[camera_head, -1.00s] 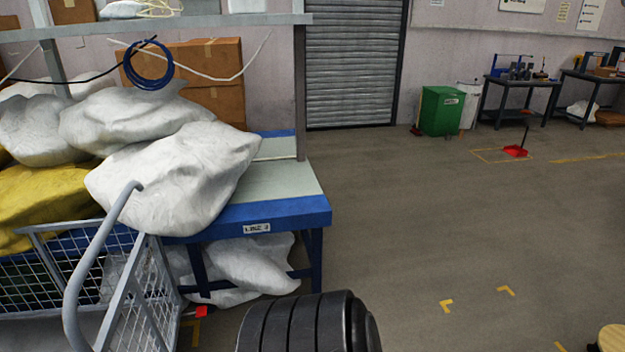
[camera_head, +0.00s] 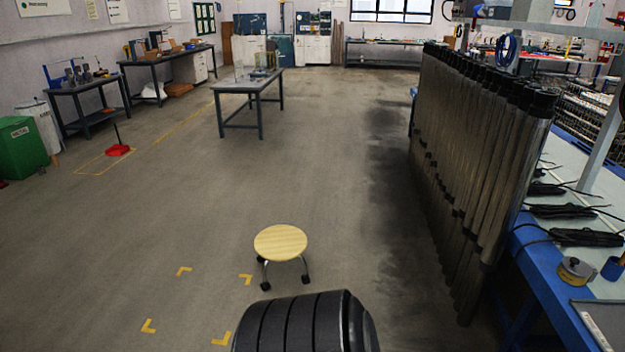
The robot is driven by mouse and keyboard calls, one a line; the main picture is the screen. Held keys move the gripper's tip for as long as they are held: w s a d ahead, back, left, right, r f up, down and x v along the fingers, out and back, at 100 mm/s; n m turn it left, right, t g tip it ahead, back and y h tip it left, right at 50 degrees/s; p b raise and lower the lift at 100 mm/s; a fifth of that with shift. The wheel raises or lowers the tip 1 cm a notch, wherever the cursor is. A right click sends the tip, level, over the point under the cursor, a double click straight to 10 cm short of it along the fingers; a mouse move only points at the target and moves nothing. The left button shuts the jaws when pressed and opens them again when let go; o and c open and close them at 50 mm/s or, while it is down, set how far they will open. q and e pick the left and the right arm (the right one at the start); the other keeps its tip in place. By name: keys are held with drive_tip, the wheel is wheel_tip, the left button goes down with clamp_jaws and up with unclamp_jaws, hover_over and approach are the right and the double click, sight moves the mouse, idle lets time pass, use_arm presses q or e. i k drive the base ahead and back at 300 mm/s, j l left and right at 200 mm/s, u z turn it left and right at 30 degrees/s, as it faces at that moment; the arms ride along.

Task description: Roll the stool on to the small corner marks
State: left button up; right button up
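The stool (camera_head: 281,242) has a round pale wooden seat on metal legs with black castors. It stands upright on the floor, just right of the small yellow corner marks (camera_head: 184,271). The marks form a small square: two far ones and two near ones, with another far mark (camera_head: 246,279) close to the stool's left castor. The stool's seat lies outside the square. Neither gripper shows in the head view. A black ribbed cylindrical part at the bottom centre, which seems to be mine, stands just in front of the stool and hides the floor there.
A row of tall metal tubes (camera_head: 478,150) and a blue-edged bench (camera_head: 545,275) bound the right side. A dark table (camera_head: 250,88) stands farther back. A green bin (camera_head: 20,147) and a red dustpan (camera_head: 118,150) are at left. The floor left of the stool is clear.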

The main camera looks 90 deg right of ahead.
sight(280, 242)
drive_tip(key=z, duration=2.55)
drive_tip(key=i+z, duration=0.1)
drive_tip(key=i, duration=0.4)
drive_tip(key=i+j+z, duration=0.1)
drive_tip(key=i, duration=0.45)
drive_tip(key=i+j+z, duration=0.1)
drive_tip(key=i, duration=0.4)
drive_tip(key=i+j, duration=0.15)
drive_tip(key=i, duration=0.4)
drive_tip(key=i+j+z, duration=0.15)
drive_tip(key=i, duration=0.35)
